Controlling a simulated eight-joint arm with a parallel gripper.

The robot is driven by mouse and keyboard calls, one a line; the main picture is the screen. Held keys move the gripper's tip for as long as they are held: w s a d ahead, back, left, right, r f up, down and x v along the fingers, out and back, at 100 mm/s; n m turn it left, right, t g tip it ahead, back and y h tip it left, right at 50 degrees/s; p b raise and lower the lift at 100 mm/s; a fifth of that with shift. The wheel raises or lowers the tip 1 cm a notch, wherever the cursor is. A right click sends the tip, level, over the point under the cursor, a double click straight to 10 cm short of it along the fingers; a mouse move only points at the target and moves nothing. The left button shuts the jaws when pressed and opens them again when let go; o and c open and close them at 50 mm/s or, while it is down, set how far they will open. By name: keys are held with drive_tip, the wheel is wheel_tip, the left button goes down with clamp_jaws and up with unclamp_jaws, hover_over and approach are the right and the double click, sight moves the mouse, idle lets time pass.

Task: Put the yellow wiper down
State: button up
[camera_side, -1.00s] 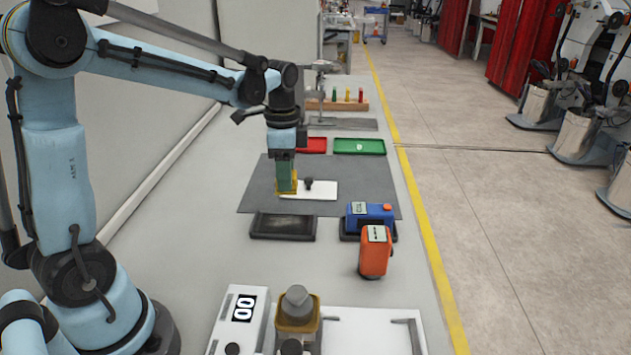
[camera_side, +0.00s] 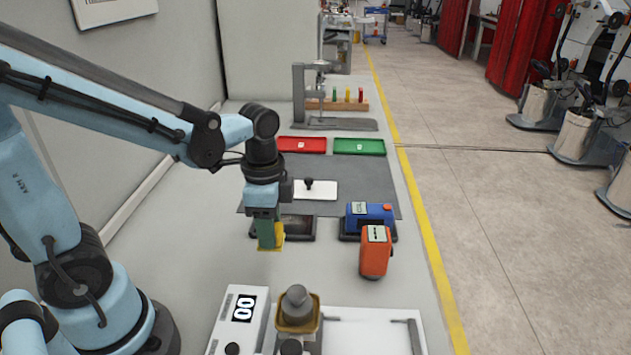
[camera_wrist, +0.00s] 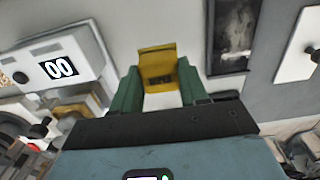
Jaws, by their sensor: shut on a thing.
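The yellow wiper (camera_wrist: 158,66) is between the two green fingers of my gripper (camera_wrist: 157,88) in the wrist view. In the side view my gripper (camera_side: 266,236) points down with the yellow wiper (camera_side: 279,236) partly hidden behind its green finger. My gripper is shut on the wiper, over the front left corner of the black tray (camera_side: 310,237). I cannot tell whether the wiper touches the bench. The tray also shows to the right in the wrist view (camera_wrist: 213,45).
A white plate with a black knob (camera_side: 322,190) lies on the grey mat (camera_side: 345,172). A blue device (camera_side: 368,215) and an orange device (camera_side: 375,255) stand to the right. A device with a display (camera_side: 240,310) is in front. The bench left of my gripper is clear.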

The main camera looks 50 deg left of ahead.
drive_tip(key=shift+f, duration=3.15)
drive_tip(key=shift+f, duration=0.1)
drive_tip(key=o, duration=1.2)
